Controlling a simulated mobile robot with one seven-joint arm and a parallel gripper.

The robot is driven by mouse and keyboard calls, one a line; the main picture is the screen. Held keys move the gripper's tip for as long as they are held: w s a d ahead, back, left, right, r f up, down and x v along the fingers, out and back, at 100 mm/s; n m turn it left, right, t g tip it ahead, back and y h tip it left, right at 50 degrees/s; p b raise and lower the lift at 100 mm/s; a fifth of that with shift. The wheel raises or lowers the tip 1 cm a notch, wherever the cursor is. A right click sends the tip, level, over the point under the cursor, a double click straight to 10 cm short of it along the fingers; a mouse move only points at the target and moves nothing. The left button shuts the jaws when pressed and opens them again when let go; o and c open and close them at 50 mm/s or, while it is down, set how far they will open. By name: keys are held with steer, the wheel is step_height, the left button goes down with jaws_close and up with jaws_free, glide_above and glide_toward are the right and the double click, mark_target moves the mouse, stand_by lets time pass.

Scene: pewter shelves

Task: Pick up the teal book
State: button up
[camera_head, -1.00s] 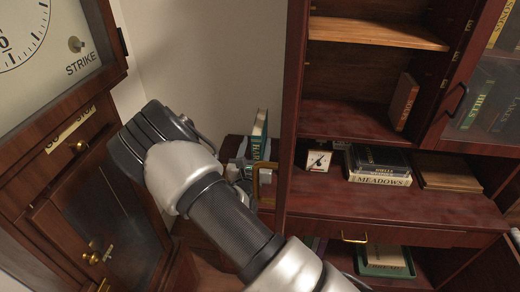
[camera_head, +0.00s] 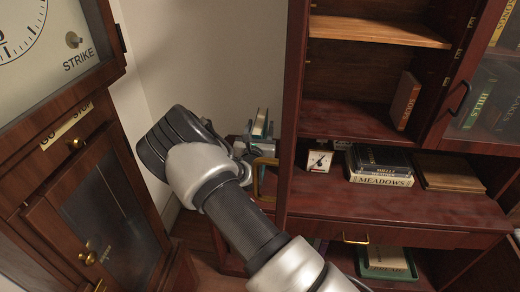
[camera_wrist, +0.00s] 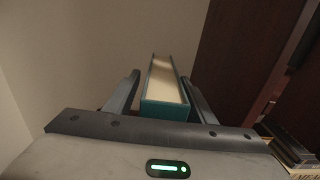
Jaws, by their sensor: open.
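The teal book (camera_wrist: 164,108) stands between the two fingers of my gripper (camera_wrist: 160,78) in the wrist view. Its teal edge faces the camera and its pale page block shows on top. My gripper is open, with one finger on each side of the book. I cannot tell whether either finger touches it. In the head view the book (camera_head: 260,119) is small, beyond my wrist and left of the tall shelf unit. My gripper (camera_head: 259,134) is around it there, and my arm hides what lies below.
A tall clock (camera_head: 60,140) stands at left. A small dial (camera_head: 319,160) and stacked books (camera_head: 379,166) sit on the right shelf.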

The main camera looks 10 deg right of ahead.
jaws_close()
stand_by(1.2)
steer(key=shift+r, duration=0.1)
